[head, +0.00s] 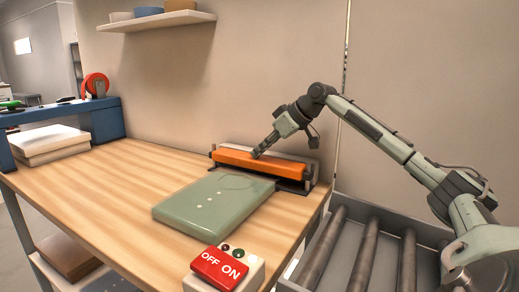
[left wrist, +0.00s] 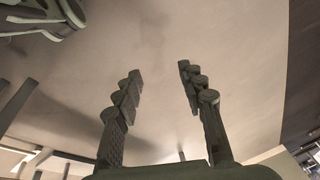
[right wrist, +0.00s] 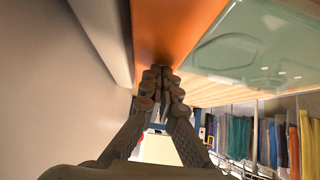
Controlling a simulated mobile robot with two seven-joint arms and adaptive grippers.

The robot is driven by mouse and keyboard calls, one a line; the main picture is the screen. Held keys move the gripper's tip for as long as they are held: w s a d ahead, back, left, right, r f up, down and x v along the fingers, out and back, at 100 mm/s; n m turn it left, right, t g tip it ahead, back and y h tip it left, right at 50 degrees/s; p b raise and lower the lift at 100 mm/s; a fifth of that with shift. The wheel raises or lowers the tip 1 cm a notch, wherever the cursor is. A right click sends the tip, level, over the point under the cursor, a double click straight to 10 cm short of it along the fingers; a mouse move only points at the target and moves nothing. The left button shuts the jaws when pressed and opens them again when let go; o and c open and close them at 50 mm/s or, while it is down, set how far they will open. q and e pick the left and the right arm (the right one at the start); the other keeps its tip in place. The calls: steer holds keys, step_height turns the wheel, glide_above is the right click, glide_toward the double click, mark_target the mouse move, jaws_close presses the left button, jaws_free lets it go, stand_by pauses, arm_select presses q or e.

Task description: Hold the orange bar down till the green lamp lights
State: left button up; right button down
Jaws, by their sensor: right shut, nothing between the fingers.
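The orange bar (head: 246,161) lies along a dark-framed sealer at the back right of the wooden table. My right gripper (head: 257,155) is shut and empty, with its fingertips at the top of the bar, near its middle. In the right wrist view the closed fingertips (right wrist: 160,72) meet the orange bar (right wrist: 175,28); how hard they press cannot be told. A green lamp (head: 239,252) and a red lamp (head: 225,247) sit on the switch box behind its red OFF/ON switch (head: 220,268); both look dark. My left gripper (left wrist: 160,72) is open and empty, outside the head view.
A pale green flat packet (head: 205,210) lies on the table in front of the bar. A roller conveyor (head: 365,255) adjoins the table at the right. The table's middle left is clear.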

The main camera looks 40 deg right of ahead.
step_height(320, 180, down, 2)
steer(key=shift+f+b, duration=0.25)
steer(key=shift+b, duration=0.15)
arm_select(q)
steer(key=r, duration=0.2)
steer(key=w+r, duration=0.1)
steer(key=r, duration=0.1)
steer(key=shift+w+d, duration=0.2)
arm_select(e)
steer(key=shift+s+a+f, duration=0.1)
steer(key=shift+f, duration=0.05)
stand_by(0.5)
